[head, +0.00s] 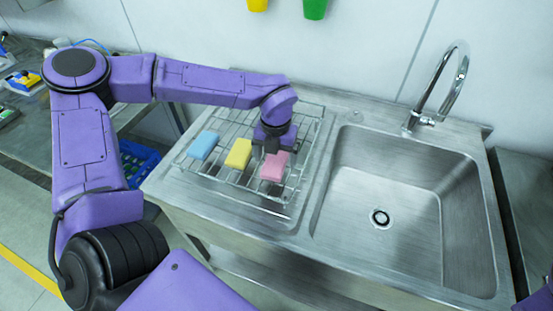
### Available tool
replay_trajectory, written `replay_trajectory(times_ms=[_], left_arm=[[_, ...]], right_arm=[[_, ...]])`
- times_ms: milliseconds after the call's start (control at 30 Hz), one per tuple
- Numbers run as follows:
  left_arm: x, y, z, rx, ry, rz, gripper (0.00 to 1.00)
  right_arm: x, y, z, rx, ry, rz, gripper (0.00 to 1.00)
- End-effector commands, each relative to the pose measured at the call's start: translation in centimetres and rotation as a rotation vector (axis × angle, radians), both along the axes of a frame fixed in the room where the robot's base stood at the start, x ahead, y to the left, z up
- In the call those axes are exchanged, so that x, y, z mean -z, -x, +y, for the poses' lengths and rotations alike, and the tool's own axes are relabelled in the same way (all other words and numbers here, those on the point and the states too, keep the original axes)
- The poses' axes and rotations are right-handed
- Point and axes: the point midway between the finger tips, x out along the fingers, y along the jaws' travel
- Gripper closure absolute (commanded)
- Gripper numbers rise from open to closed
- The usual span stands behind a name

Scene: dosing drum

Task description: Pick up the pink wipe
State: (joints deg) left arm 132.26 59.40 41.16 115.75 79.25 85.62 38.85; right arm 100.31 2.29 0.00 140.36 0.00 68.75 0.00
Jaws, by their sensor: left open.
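The pink wipe (273,167) lies on the wire rack (216,180) on the drainboard, at the right end of a row of wipes. A yellow wipe (238,154) is just left of it, and a blue wipe (203,145) lies farther left. My left gripper (271,150) points down at the far edge of the pink wipe, very close to it. The jaws are open. The fingertips are partly hidden, and I cannot tell whether they touch the wipe. My right gripper is out of view; only a bit of purple shows at the lower right corner.
A steel sink basin (400,205) with a tall curved faucet (445,85) is right of the rack. A blue crate (137,162) stands below, left of the sink unit. Yellow and green items (315,9) hang on the wall. The right part of the rack is free of wipes.

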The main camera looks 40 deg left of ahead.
Motion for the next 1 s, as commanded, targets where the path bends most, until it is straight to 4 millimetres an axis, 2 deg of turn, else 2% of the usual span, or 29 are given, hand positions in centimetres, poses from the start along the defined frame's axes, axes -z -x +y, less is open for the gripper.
replay_trajectory(times_ms=[100,300,367,400,500,833,1000], left_arm=[[1.0,0.1,0.0,-0.002,0.001,0.002,0.08],[1.1,0.1,0.1,-0.002,0.000,0.000,0.08],[1.1,0.1,0.1,-0.002,0.000,0.000,0.28],[1.1,0.1,0.1,-0.002,0.000,0.000,0.41],[1.1,0.1,0.1,-0.002,0.000,0.000,0.68],[0.9,0.0,0.1,-0.002,0.000,-0.001,0.68],[-1.3,-0.1,0.1,-0.003,0.000,-0.006,0.68]], right_arm=[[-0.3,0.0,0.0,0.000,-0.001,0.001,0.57],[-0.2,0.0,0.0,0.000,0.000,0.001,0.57],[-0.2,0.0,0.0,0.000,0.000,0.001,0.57],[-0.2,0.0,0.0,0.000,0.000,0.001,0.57],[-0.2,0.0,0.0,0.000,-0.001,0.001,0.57],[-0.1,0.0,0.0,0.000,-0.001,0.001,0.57],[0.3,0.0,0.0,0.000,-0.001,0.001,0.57]])
